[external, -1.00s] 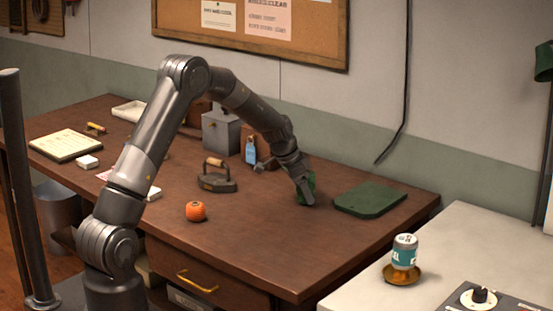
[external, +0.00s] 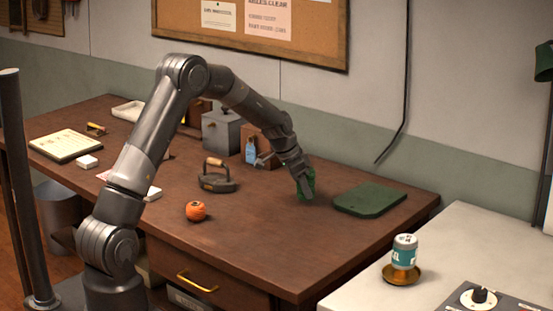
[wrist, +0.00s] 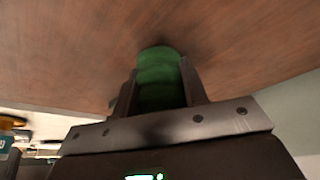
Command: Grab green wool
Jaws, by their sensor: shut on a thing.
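The green wool (external: 310,184) is at my gripper on the right part of the brown desk, partly hidden by the fingers in the external view. In the wrist view the green wool (wrist: 158,75) sits between the two fingers, one on each side of it. My gripper (external: 306,190) is shut on it and points down at the desk. It also shows in the wrist view (wrist: 158,88). I cannot tell whether the wool still touches the desk top.
A dark green mat (external: 370,199) lies right of my gripper. An old iron (external: 216,177), an orange ball (external: 196,211), a blue bottle (external: 251,151) and a grey box (external: 221,132) stand to the left. The desk's front right is clear.

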